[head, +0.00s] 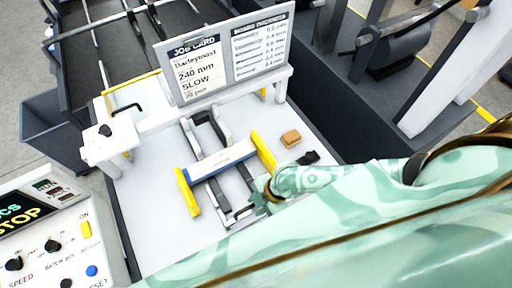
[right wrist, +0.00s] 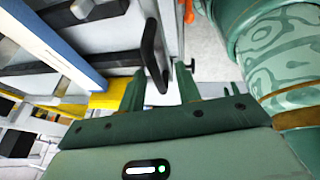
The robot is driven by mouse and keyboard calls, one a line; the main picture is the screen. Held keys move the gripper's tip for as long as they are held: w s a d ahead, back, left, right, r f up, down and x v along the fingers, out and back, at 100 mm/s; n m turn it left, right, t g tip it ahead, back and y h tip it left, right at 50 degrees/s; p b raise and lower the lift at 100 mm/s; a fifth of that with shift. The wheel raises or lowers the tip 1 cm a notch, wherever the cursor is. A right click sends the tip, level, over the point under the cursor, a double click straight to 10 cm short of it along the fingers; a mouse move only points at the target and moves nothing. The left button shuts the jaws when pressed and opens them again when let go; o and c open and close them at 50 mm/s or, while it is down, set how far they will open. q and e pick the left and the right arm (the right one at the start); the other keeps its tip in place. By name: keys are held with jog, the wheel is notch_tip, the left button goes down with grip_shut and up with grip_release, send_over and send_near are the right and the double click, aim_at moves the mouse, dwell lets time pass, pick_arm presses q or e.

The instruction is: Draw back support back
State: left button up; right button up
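A support with a white crossbar (head: 222,160), a blue front edge and yellow end plates (head: 187,192) stands on the white table, on dark and grey rails (head: 215,190). In the right wrist view its blue edge (right wrist: 58,45) runs along the left. My right gripper (head: 262,194) is low beside the near right end of the rails. In the right wrist view my right gripper (right wrist: 161,88) is open, with a black handle (right wrist: 153,52) reaching between its fingers and gaps showing beside it. Whether a finger touches the handle I cannot tell. My left gripper is out of view.
A job card board (head: 198,70) stands behind the support. A small tan block (head: 290,138) and a black piece (head: 308,158) lie to the right. A control panel (head: 55,240) is at the lower left. The left side of the white table (head: 150,225) is clear.

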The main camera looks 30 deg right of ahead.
jog(key=shift+r, duration=0.1)
jog(key=p+v, duration=0.1)
jog(key=v, duration=1.5)
jog(key=shift+s+p, duration=0.2)
jog(key=shift+p, duration=0.15)
jog(key=shift+d+r, duration=0.1)
jog(key=shift+d, duration=0.1)
